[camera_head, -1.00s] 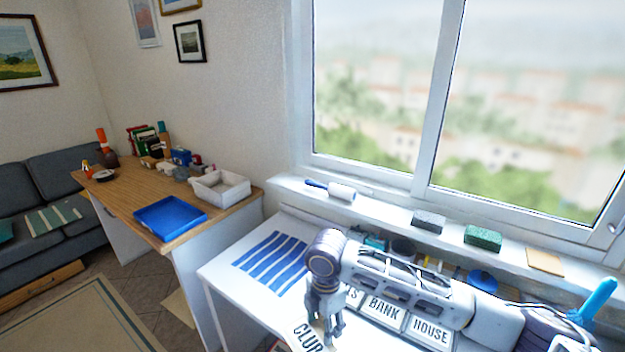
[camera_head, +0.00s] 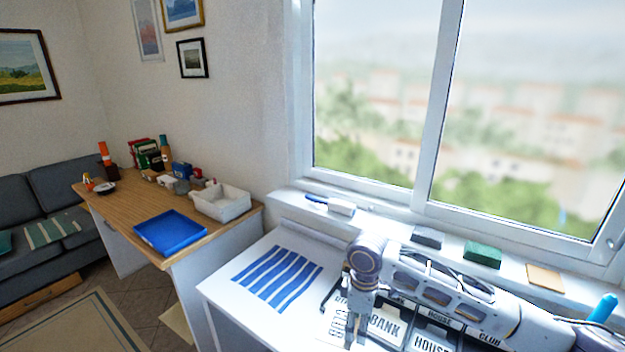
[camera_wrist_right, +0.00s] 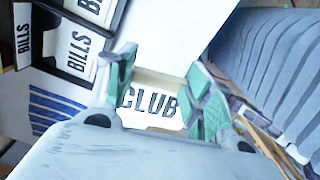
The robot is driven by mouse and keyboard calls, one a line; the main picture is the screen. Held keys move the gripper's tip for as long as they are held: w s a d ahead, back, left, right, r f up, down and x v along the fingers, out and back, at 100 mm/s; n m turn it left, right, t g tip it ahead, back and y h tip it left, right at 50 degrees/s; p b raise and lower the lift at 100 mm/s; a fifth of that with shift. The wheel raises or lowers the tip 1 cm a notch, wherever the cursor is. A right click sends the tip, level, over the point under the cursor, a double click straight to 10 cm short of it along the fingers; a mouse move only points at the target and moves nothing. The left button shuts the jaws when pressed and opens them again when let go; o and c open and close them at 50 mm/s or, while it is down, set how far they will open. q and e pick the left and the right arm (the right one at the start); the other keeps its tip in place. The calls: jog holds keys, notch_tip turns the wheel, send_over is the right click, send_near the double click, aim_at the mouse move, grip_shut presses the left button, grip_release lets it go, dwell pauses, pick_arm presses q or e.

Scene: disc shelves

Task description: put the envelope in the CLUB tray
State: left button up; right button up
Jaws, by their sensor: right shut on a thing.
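My right gripper (camera_head: 357,332) is low in the head view, over the row of lettered trays. In the right wrist view its two green-padded fingers (camera_wrist_right: 160,95) are shut on a cream envelope (camera_wrist_right: 148,103) printed CLUB. In the head view I cannot make out the envelope; the fingers or the frame edge hide it. A CLUB label (camera_head: 488,337) shows at the right end of the row, and my right arm covers much of its tray. My left gripper is not in view.
Trays marked BANK (camera_head: 384,325) and HOUSE (camera_head: 432,342) sit beside the gripper; BILLS lettering (camera_wrist_right: 80,55) shows in the wrist view. A blue-striped mat (camera_head: 278,277) lies left on the white table. The window sill (camera_head: 380,226) behind holds a green block (camera_head: 482,255).

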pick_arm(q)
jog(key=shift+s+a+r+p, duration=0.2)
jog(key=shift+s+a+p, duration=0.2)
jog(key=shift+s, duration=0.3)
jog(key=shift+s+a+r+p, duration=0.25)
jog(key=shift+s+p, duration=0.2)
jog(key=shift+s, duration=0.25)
pick_arm(e)
jog(key=w+d+r+m, duration=0.1)
jog(key=d+r+m, duration=0.3)
jog(key=d+m, duration=0.6)
jog(key=shift+w+d+r+m, duration=0.25)
jog(key=shift+w+r+m, duration=0.15)
jog(key=shift+m, duration=1.5)
jog(key=shift+s, duration=0.1)
